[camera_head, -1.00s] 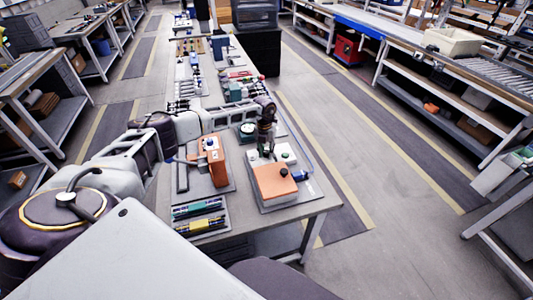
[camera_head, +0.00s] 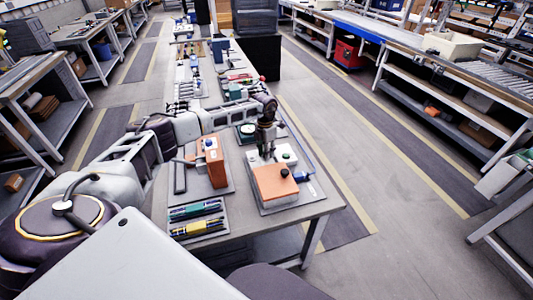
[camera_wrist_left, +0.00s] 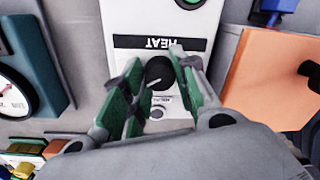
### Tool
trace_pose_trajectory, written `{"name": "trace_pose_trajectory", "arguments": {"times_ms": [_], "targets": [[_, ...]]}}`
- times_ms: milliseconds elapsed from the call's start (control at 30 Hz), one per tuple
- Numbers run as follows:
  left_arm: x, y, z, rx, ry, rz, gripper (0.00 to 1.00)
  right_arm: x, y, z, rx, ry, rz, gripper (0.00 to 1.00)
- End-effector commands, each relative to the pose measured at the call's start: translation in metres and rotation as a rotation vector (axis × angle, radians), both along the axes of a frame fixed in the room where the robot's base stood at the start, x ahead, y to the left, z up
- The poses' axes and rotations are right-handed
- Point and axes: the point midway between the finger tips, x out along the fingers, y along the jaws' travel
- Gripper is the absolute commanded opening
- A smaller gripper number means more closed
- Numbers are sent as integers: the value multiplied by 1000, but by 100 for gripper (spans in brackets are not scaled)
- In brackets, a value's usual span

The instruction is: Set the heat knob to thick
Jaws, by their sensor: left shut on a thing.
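The black heat knob (camera_wrist_left: 160,73) shows in the left wrist view on a white panel (camera_wrist_left: 120,17) with an upside-down HEAT label (camera_wrist_left: 158,43). A pale pointer line marks the knob. My left gripper (camera_wrist_left: 157,82) has its green-padded fingers on either side of the knob and is shut on it. In the head view my left gripper (camera_head: 266,150) reaches down over the white unit (camera_head: 285,157) behind the orange block. The word thick cannot be read; small print below the knob is partly hidden by the fingers. My right gripper is not in view.
An orange block (camera_head: 274,184) with a black knob stands in front of the white unit. Another orange box (camera_head: 212,160) stands to the left, near a tray of pens (camera_head: 197,219). A teal gauge (camera_wrist_left: 27,70) is beside the panel. The table's right edge is close.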

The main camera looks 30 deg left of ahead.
Motion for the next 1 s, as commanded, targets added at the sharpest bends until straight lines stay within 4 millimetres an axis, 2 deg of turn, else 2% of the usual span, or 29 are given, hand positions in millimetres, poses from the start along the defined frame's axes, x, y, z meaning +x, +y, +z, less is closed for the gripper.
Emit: {"name": "trace_pose_trajectory", "arguments": {"times_ms": [567, 600, 733, 1000], "targets": [[0, 1, 1, 1, 0, -35, 5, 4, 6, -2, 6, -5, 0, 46], [0, 1, 1, 1, 0, -35, 34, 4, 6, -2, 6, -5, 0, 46], [0, 1, 1, 1, 0, -35, 50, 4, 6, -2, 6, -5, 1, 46], [0, 0, 0, 0, 0, -35, 51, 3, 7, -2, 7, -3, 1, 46]]}}
